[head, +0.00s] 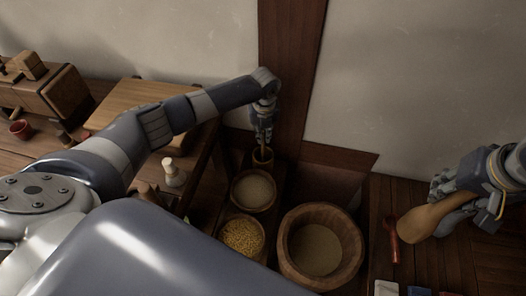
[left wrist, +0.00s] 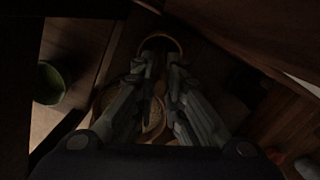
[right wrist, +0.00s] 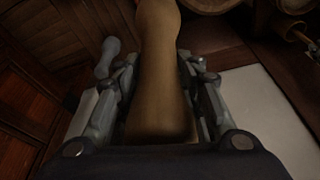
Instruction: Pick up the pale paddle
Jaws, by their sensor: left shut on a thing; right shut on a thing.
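My right gripper (head: 476,202) is shut on a tan wooden paddle (head: 422,222) at the right of the head view. Its broad rounded end points left, above the dark wooden surface. In the right wrist view the paddle (right wrist: 157,75) runs up between the fingers. I cannot tell for sure that it is the pale paddle. My left gripper (head: 263,138) points down over a small wooden cup (head: 263,160) beside the wall post. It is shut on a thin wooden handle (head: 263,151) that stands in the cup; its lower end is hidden.
Below the cup are a bowl of pale meal (head: 253,190), a bowl of yellow grain (head: 242,236) and a large wooden tub (head: 346,268). A reddish rod (head: 391,240) lies near the held paddle. A white bottle-shaped thing (head: 173,176) stands on the left bench, near my left arm.

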